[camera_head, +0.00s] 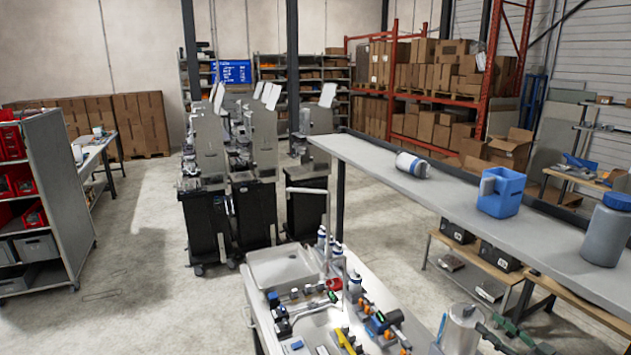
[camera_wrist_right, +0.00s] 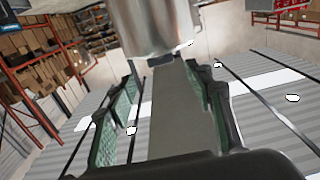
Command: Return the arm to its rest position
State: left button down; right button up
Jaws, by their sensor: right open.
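My right gripper (camera_head: 497,331) is at the bottom right of the head view, in front of the long grey shelf. Its green-padded fingers show, and the rest is cut off by the frame edge. In the right wrist view my right gripper (camera_wrist_right: 161,76) has its fingers spread, with no object clearly held between them. A silver cylinder (camera_head: 461,330) stands out beside the fingers in the head view. A silver rounded body (camera_wrist_right: 152,27) fills the top of the wrist view; I cannot tell whether it touches the gripper. My left gripper is not in view.
A cart (camera_head: 258,315) with a sink tray (camera_head: 283,268) and several tools and bottles stands below left. Open floor (camera_head: 130,270) lies further left.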

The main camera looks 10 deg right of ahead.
aim_at(472, 309)
jog(key=shift+x, duration=4.15)
jog(key=shift+s, duration=0.1)
jog(key=shift+s+d+f, duration=0.1)
jog(key=shift+s+d, duration=0.05)
jog(key=shift+s, duration=0.4)
jog(key=v, duration=1.1)
jog(key=x, duration=1.2)
jog(key=shift+w+r, duration=0.2)
jog(key=shift+w, duration=0.05)
jog(key=shift+f, duration=0.15)
jog(key=shift+s+m+h+p, duration=0.15)
jog(key=shift+m+h+p, duration=0.35)
jog(key=shift+m+h, duration=0.15)
jog(key=shift+t+h, duration=0.3)
jog(key=shift+h, duration=0.05)
